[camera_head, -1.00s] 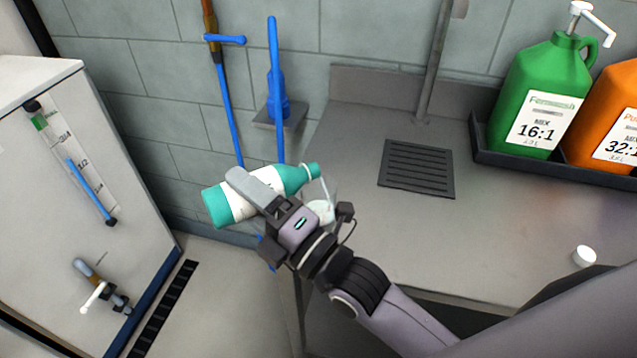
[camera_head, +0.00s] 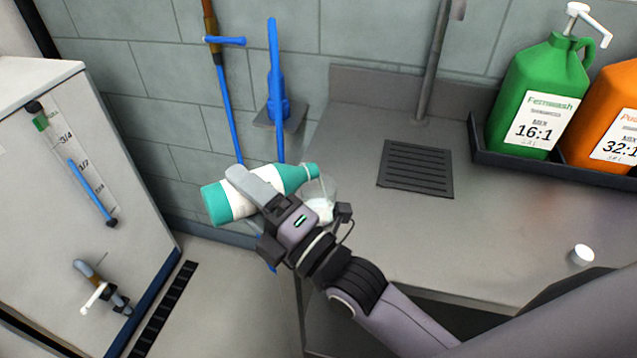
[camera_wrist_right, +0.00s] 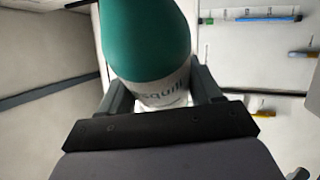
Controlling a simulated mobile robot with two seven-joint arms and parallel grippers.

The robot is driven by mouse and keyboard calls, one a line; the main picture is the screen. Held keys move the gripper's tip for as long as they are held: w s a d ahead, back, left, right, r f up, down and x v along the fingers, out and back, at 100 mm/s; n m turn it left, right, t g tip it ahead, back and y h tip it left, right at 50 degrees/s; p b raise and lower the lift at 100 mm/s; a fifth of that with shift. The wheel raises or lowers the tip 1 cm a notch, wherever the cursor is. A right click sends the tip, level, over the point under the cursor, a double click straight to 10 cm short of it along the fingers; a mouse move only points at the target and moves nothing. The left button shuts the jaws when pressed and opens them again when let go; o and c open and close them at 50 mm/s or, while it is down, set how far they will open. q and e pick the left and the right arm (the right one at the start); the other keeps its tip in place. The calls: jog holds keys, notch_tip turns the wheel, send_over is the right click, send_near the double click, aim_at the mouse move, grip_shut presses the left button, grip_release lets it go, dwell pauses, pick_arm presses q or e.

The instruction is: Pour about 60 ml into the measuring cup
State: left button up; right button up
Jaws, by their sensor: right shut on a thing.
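My right gripper (camera_head: 262,193) is shut on a teal bottle (camera_head: 214,203) with a white label. The bottle is tipped nearly level, its neck pointing right and slightly up in the head view. In the right wrist view the bottle (camera_wrist_right: 146,35) sits between the fingers. The clear measuring cup (camera_head: 322,190) stands at the counter's left edge, just under and beside the bottle's mouth. It has whitish content low inside; the gripper partly hides it, so I cannot read a level. My left gripper is not in view.
A green jug (camera_head: 540,85) and an orange jug (camera_head: 605,115) stand in a dark tray (camera_head: 480,145) at the back right. A white cap (camera_head: 582,254) lies on the counter (camera_head: 480,225). A dark drain grate (camera_head: 416,168) is behind the cup. Blue-handled tools hang on the wall.

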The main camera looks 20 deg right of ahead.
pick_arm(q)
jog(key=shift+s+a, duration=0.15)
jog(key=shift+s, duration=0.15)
pick_arm(e)
jog(key=shift+r+m, duration=0.3)
dwell(0.7)
